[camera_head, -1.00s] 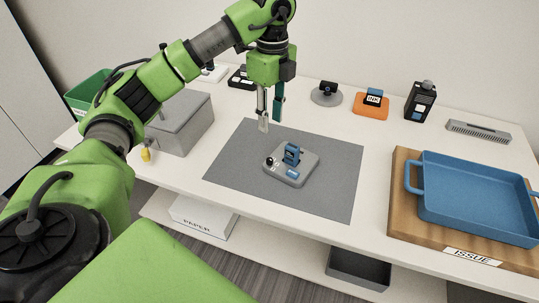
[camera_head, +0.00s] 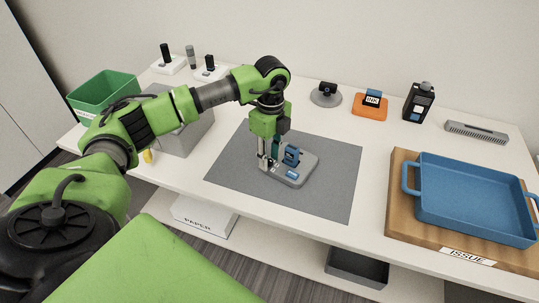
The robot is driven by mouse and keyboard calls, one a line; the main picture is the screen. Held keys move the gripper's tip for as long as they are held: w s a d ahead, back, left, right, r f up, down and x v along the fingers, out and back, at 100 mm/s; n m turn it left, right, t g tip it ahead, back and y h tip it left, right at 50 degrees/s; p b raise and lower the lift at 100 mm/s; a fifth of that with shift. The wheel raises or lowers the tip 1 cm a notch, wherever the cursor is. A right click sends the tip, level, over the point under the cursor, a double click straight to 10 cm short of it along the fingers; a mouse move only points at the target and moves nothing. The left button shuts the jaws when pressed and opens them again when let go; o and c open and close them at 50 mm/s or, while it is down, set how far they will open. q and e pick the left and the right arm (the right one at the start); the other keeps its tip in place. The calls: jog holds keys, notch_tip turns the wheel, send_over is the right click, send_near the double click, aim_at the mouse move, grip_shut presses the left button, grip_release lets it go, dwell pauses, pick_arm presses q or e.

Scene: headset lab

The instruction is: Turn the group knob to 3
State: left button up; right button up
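A small grey device (camera_head: 297,176) with a blue upright part (camera_head: 291,155) and a light blue label lies on the dark grey mat (camera_head: 335,190). In the earlier frame a dark knob shows at its left corner; now my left gripper (camera_head: 267,165) covers that corner. The gripper points down, with its fingertips at the device's left end. The fingers look a little apart, but whether they touch or grip the knob is too small to tell. The knob's setting cannot be read. My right gripper is not in view.
A grey box (camera_head: 185,135) and a green bin (camera_head: 104,91) stand at the left. A blue tray (camera_head: 475,205) sits on a wooden board at the right. The mat's right side is clear.

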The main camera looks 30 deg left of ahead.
pick_arm(q)
grip_shut()
jog(key=shift+m, duration=0.5)
jog(key=shift+m+b, duration=0.45)
jog(key=shift+m, duration=0.45)
grip_release()
